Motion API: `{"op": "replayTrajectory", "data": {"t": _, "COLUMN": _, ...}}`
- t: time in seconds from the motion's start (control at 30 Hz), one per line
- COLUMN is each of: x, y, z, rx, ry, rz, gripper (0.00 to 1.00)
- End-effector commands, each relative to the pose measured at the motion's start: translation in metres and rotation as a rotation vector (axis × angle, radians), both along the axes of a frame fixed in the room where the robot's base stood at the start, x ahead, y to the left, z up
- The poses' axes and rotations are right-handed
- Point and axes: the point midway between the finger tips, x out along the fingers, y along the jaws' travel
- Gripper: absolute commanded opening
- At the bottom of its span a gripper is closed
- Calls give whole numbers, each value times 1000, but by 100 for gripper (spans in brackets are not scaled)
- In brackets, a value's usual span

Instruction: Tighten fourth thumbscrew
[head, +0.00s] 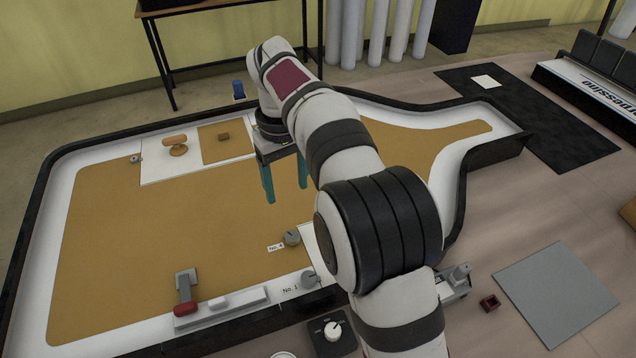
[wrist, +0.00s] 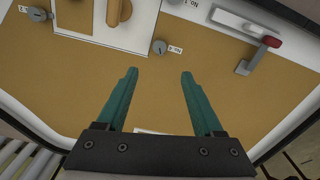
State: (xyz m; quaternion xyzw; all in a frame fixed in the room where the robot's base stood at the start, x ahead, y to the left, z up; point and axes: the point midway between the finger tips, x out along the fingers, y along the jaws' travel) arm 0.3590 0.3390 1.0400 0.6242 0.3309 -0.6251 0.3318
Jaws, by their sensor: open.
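The thumbscrew beside the label that appears to read No. 4 is a grey round knob (head: 291,238) on the tan panel's near side. It also shows in the wrist view (wrist: 160,47), just beyond the gap between my fingertips. My gripper (head: 285,188) has two teal fingers, spread apart with nothing between them. It hangs above the panel, behind the No. 4 knob in the head view. In the wrist view my gripper (wrist: 158,75) is apart from the knob. Another grey thumbscrew (head: 309,278) stands beside the No. 1 label.
The lightbox has a raised dark rim (head: 22,235). A red-ended lever (head: 185,300) and a white bar switch (head: 219,302) are at the near left. Another knob (wrist: 37,14) shows at the wrist view's upper left.

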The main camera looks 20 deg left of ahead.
Motion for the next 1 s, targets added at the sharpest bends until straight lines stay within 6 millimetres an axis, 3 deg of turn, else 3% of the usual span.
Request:
{"op": "replayTrajectory", "data": {"t": 0.5, "x": 0, "y": -1, "z": -131, "rx": -1, "ry": 3, "rz": -4, "gripper": 69}}
{"op": "replayTrajectory", "data": {"t": 0.7, "x": 0, "y": -1, "z": -152, "rx": 1, "ry": 0, "rz": -5, "gripper": 69}}
{"op": "replayTrajectory", "data": {"t": 0.97, "x": 0, "y": -1, "z": -154, "rx": 2, "ry": 0, "rz": -5, "gripper": 69}}
{"op": "replayTrajectory", "data": {"t": 1.0, "x": 0, "y": -1, "z": -154, "rx": 2, "ry": 0, "rz": -5, "gripper": 65}}
